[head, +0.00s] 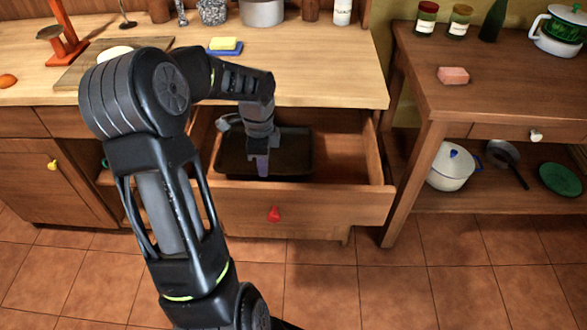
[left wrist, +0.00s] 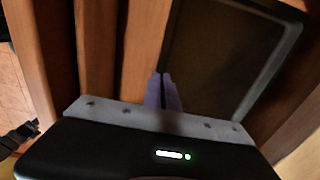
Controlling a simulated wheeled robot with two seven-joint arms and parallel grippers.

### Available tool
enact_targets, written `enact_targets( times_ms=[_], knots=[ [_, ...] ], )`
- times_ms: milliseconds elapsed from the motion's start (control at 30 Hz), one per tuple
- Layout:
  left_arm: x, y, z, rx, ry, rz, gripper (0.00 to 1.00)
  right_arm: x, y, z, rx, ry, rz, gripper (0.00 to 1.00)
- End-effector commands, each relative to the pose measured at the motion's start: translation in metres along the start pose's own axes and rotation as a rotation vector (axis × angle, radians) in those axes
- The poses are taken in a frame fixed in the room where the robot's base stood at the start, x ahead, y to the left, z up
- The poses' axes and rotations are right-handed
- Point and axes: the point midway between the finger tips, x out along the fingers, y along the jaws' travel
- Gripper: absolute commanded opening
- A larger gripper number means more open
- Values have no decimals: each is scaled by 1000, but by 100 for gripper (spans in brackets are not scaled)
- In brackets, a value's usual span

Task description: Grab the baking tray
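The dark baking tray (head: 292,155) lies inside the open drawer, on its left side. In the left wrist view the tray (left wrist: 225,55) shows as a dark flat pan with a grey rim. My left gripper (head: 262,172) reaches down into the drawer at the tray's front edge. In the left wrist view its fingers (left wrist: 164,80) are close together, in line with the tray's rim, and look shut on it. The arm and hand hide part of the tray. My right gripper is in neither view.
The open drawer (head: 335,203) has a red knob; its right part is empty. The wooden counter (head: 320,65) is above it, with a sponge (head: 224,44) and a cutting board (head: 75,75). A side table (head: 500,75) with a white pot (head: 450,168) below stands right. Tiled floor is clear.

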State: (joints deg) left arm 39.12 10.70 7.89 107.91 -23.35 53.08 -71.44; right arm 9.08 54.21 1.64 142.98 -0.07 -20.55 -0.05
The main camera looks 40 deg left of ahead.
Motion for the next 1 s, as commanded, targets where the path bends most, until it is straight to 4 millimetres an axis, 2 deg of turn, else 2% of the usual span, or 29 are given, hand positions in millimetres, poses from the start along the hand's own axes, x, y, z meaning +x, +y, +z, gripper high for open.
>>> enact_targets(
  times_ms=[33, 100, 300, 1000],
  knots=[
    [0, -2, 13, -5, -1, -3, 0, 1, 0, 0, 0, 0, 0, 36],
    [-1, -3, 26, -4, 0, -3, 0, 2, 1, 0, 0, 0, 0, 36],
    [-1, -5, 48, 0, 1, -3, 0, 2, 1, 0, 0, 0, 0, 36],
    [-1, -5, 51, 1, 1, -3, 0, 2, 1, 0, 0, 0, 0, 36]
  ],
)
